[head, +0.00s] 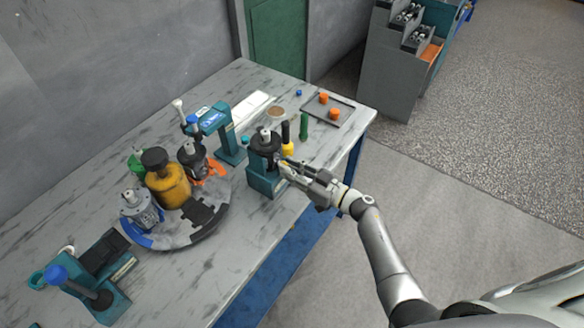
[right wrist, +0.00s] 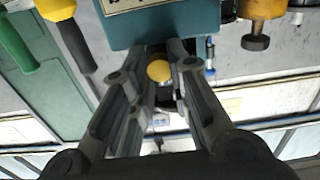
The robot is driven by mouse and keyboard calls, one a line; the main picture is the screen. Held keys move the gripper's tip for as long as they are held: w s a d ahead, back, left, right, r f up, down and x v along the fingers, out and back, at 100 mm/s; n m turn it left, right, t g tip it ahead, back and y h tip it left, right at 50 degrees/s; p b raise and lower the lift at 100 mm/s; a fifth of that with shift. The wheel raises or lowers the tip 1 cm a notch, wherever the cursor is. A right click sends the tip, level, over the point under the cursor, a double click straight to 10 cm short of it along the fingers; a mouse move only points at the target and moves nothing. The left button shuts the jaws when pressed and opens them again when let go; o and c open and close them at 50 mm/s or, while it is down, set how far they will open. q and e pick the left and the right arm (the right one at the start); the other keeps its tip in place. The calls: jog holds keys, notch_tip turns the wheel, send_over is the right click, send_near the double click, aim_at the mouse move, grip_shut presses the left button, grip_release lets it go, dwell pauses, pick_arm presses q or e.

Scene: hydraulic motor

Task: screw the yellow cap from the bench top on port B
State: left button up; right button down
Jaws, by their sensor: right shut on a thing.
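A dark motor (head: 265,141) sits in a teal holder (head: 262,178) on the bench, with a light shaft standing up. My right gripper (head: 284,165) reaches in from the right and is at the near right side of the motor. In the right wrist view its fingers (right wrist: 160,72) are closed around the yellow cap (right wrist: 159,70), right beside the teal holder (right wrist: 165,25). The port behind the cap is hidden, and I cannot tell whether the cap touches it. No port letter is readable. My left gripper is out of view.
A yellow-and-black tool (head: 288,147) and a green tool (head: 304,125) stand just behind the gripper. A tray (head: 345,115) with orange parts is at the far right. A round turntable (head: 170,238) with several motors and a teal press (head: 230,145) stand left.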

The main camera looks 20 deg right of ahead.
jog(key=shift+a, duration=0.1)
jog(key=shift+m+p, duration=1)
jog(key=shift+p, duration=0.15)
jog(key=c, duration=1.6)
grip_release()
jog(key=shift+a+r, duration=0.1)
jog(key=shift+o, duration=0.2)
jog(key=shift+d, duration=0.2)
jog(key=shift+s, duration=0.1)
